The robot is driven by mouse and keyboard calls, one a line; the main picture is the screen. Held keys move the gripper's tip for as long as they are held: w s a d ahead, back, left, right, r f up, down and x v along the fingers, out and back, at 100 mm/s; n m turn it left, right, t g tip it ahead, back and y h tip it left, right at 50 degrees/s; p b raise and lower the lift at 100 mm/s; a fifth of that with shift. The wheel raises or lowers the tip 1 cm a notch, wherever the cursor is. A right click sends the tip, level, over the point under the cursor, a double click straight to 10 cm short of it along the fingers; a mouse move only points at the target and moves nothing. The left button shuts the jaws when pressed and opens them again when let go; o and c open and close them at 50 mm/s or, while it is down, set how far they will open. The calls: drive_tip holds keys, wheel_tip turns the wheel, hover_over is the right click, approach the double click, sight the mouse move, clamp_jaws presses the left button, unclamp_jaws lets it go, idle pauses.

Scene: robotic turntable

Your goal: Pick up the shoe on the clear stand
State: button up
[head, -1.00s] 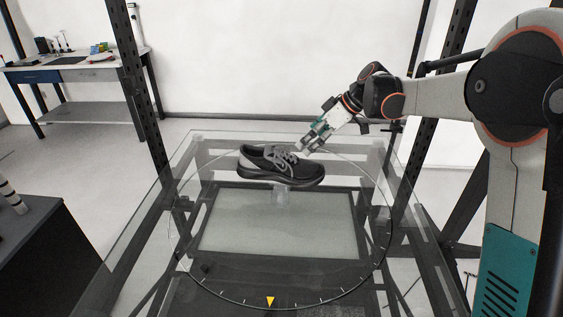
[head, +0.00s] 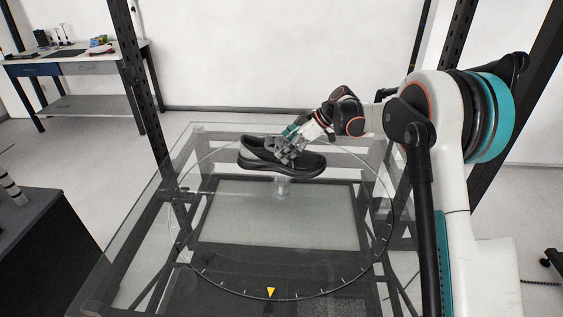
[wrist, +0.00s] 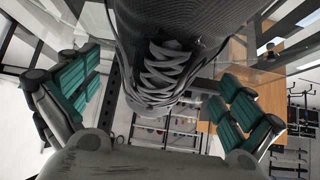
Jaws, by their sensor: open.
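A dark grey and black shoe (head: 262,157) sits on the clear stand (head: 283,187) above the round glass turntable (head: 185,235). Its toe points right in the head view. My gripper (head: 287,150) is at the shoe's laced upper, coming from the upper right, and covers part of the laces. In the wrist view the shoe (wrist: 180,30) fills the top middle with its grey laces, between the teal-padded fingers of my gripper (wrist: 160,95). The fingers are spread wide, one on each side, with gaps to the shoe. The stand is hidden in the wrist view.
Dark frame posts rise at the left (head: 138,90) and right of the glass table. A workbench (head: 75,62) with small items stands at the back left. A dark cabinet (head: 45,235) is at the lower left. The turntable glass in front of the shoe is clear.

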sight(256, 154)
drive_tip(key=x, duration=0.2)
drive_tip(key=b+x, duration=0.1)
drive_tip(key=x, duration=0.1)
drive_tip(key=b+x, duration=0.1)
drive_tip(key=x, duration=0.1)
drive_tip(key=shift+w+d+f, duration=0.15)
drive_tip(key=shift+w, duration=0.1)
drive_tip(key=c, duration=1.3)
